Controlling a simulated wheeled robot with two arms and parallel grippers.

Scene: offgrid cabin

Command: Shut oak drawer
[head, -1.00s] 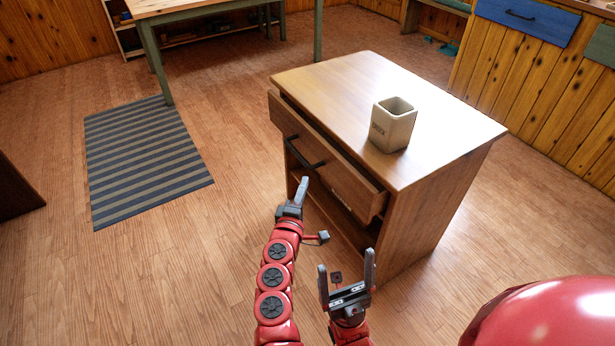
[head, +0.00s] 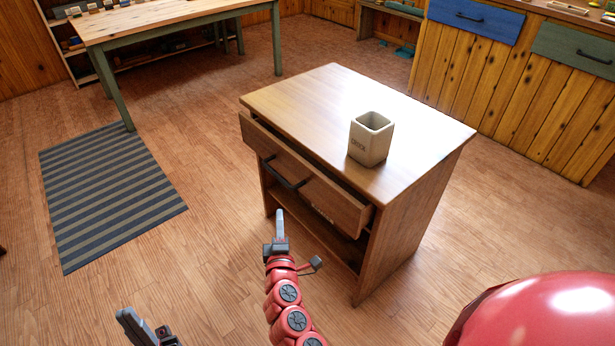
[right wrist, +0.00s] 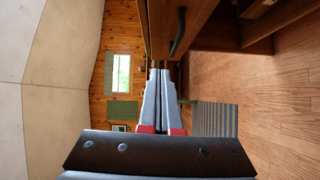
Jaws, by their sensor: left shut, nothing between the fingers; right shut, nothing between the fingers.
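The oak drawer (head: 325,200) is partly open, its front standing out from the wooden cabinet (head: 405,225). A dark bar handle (head: 282,174) is on its front. My right gripper (head: 280,216) is shut and empty, in front of the drawer and below the handle in the head view. In the right wrist view its closed fingers (right wrist: 160,75) are beside the drawer front (right wrist: 180,20) and handle (right wrist: 178,32); I cannot tell whether they touch. My left gripper (head: 125,314) is shut and empty, low at the left, away from the cabinet and partly cut off by the frame edge.
A beige crock (head: 371,139) stands on the cabinet top. A striped rug (head: 110,195) lies on the floor to the left. A green-legged table (head: 170,14) is at the back left. Counters with blue (head: 473,18) and green drawers stand at the back right. Floor around the cabinet is clear.

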